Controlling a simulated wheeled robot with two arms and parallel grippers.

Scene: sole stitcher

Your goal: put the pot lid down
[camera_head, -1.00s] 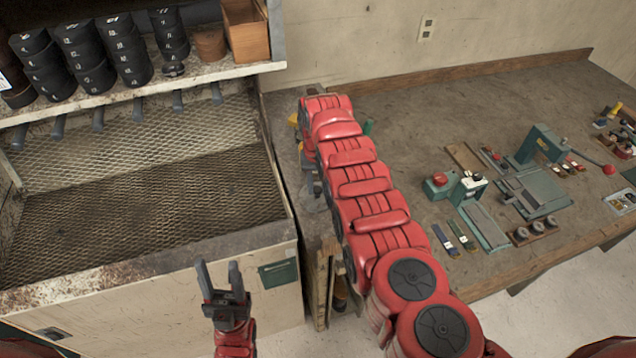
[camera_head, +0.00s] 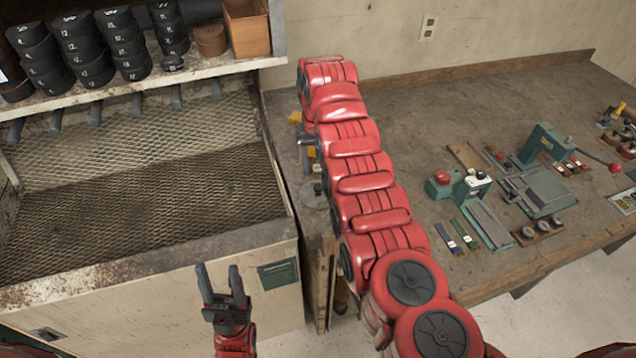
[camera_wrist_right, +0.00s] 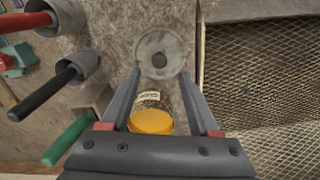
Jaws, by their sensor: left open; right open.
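The pot lid (camera_wrist_right: 160,55) is a round grey disc with a dark knob in the middle. It appears to lie on the worktable. In the head view the lid (camera_head: 314,198) shows partly beside my right arm, near the table's left front corner. My right gripper (camera_wrist_right: 160,73) is open, with its fingertips near the lid's near edge and nothing gripped. In the head view the right gripper is mostly hidden by its arm. A jar with a yellow cap (camera_wrist_right: 151,122) shows between the right fingers, below them. My left gripper (camera_head: 222,276) is open and empty in front of the bin.
A mesh-floored bin (camera_head: 150,262) stands left of the worktable (camera_head: 400,120). A green press (camera_head: 540,150) and small parts occupy the table's right. A shelf (camera_head: 200,72) holds black rolls.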

